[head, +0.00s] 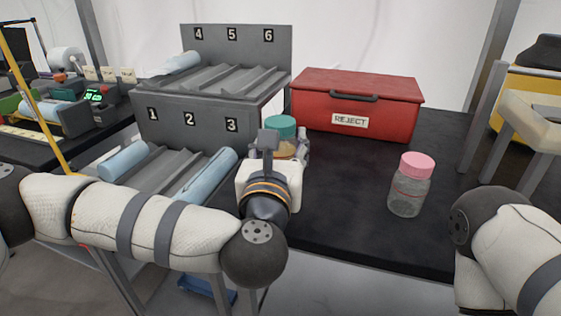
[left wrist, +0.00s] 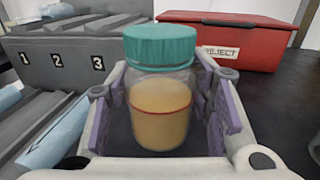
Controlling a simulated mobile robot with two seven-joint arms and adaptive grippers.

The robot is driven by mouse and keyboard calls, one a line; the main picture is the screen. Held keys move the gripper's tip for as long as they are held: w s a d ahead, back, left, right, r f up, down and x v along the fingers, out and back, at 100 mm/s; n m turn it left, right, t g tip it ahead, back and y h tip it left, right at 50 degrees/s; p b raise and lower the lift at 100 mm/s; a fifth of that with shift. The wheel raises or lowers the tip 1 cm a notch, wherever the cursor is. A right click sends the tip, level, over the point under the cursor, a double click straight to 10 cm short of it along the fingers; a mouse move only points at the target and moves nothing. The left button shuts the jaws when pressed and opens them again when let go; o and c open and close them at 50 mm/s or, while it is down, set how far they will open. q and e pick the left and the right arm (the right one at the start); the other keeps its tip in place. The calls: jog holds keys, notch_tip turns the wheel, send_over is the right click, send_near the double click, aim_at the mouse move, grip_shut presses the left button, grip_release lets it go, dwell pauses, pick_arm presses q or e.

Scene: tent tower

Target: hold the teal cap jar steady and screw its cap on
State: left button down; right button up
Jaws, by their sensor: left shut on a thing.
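The teal cap jar (left wrist: 160,105) is clear with yellowish contents and a red line around it. Its teal cap (left wrist: 160,45) sits level on top; I cannot tell how tightly. In the head view the cap (head: 281,127) shows above my left gripper (head: 285,150), which hides most of the jar. My left gripper is shut on the jar's body, with purple-padded fingers (left wrist: 163,125) on both sides in the left wrist view. The jar is upright. My right arm shows at the right of the head view, but its gripper is out of view.
A pink-capped jar (head: 408,190) stands on the black table (head: 345,215) to the right. A red REJECT box (head: 355,90) is behind. A grey numbered rack (head: 178,118) with blue cylinders stands at left. Table between the two jars is clear.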

pick_arm(q)
jog(key=shift+w+f, duration=0.2)
jog(key=shift+f, duration=0.8)
jog(key=shift+w+f, duration=0.2)
jog(key=shift+f, duration=0.75)
pick_arm(e)
jog(key=shift+s+f, duration=0.3)
pick_arm(q)
jog(key=shift+f+b, duration=0.2)
jog(key=shift+b, duration=0.1)
jog(key=c, duration=0.8)
grip_release()
pick_arm(e)
jog(key=shift+s, duration=0.1)
jog(key=shift+f, duration=0.1)
